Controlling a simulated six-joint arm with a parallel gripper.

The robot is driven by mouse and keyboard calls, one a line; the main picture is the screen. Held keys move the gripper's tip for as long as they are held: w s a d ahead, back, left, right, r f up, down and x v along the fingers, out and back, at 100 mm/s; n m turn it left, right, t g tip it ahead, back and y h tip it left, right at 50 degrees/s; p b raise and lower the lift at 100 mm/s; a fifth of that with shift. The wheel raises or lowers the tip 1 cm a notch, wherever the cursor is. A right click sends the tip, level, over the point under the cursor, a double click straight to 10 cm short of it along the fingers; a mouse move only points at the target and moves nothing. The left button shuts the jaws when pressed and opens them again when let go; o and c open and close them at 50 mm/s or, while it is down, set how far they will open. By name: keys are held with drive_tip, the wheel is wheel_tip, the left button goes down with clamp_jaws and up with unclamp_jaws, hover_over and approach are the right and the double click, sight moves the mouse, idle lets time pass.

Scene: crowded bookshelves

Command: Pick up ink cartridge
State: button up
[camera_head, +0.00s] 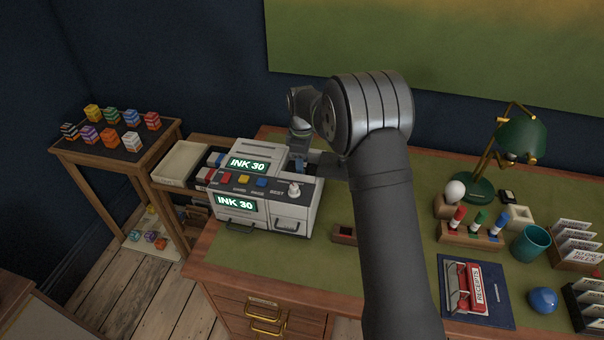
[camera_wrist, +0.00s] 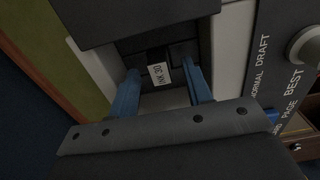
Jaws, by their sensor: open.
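The ink cartridge (camera_wrist: 160,74) is a dark block with a white label reading INK 30, seen in the wrist view inside a recess of the printer. My gripper (camera_wrist: 163,76) is open, with one blue finger on each side of the cartridge; I cannot tell whether either finger touches it. The printer (camera_head: 300,208) is a pale box with a dark control panel and two lit displays reading INK 30. In the head view my gripper (camera_head: 299,166) is at the printer's back right, and the cartridge cannot be made out.
Coloured buttons and a white knob (camera_head: 294,189) line the printer's panel. A small dark box (camera_head: 344,234) sits right of the printer. A side table (camera_head: 90,145) with several coloured blocks stands left. A green lamp (camera_head: 523,140), marker holder and teal cup (camera_head: 531,243) stand right.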

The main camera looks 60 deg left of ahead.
drive_tip(key=shift+f, duration=0.9)
clamp_jaws()
wheel_tip(320, 180, up, 10)
drive_tip(key=shift+r, duration=0.1)
drive_tip(key=shift+r, duration=0.1)
